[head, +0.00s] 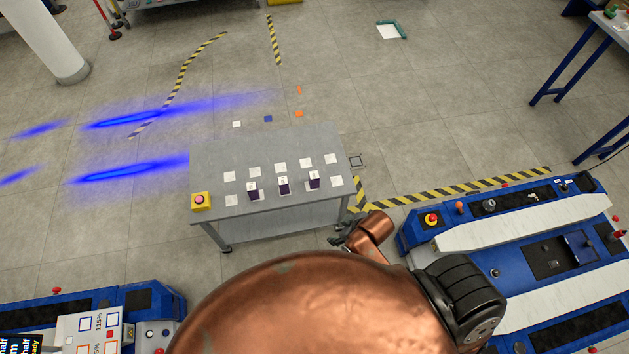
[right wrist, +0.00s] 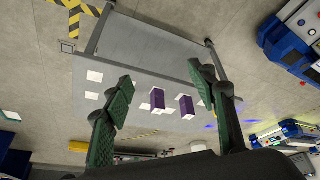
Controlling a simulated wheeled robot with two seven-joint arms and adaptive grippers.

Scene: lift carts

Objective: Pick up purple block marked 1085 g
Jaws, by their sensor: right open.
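My right gripper (head: 345,232) is beside the table's near right corner, partly hidden by my copper arm. In the right wrist view its green fingers (right wrist: 162,80) are spread and empty, with two purple blocks visible beyond them (right wrist: 158,99), (right wrist: 186,107). My left gripper is not in view.
White squares lie on the grey table (head: 265,150). A yellow box with a red button (head: 201,201) sits at its left corner. A blue lift cart (head: 520,250) stands at right, another (head: 140,300) at lower left. The floor behind the table is mostly free.

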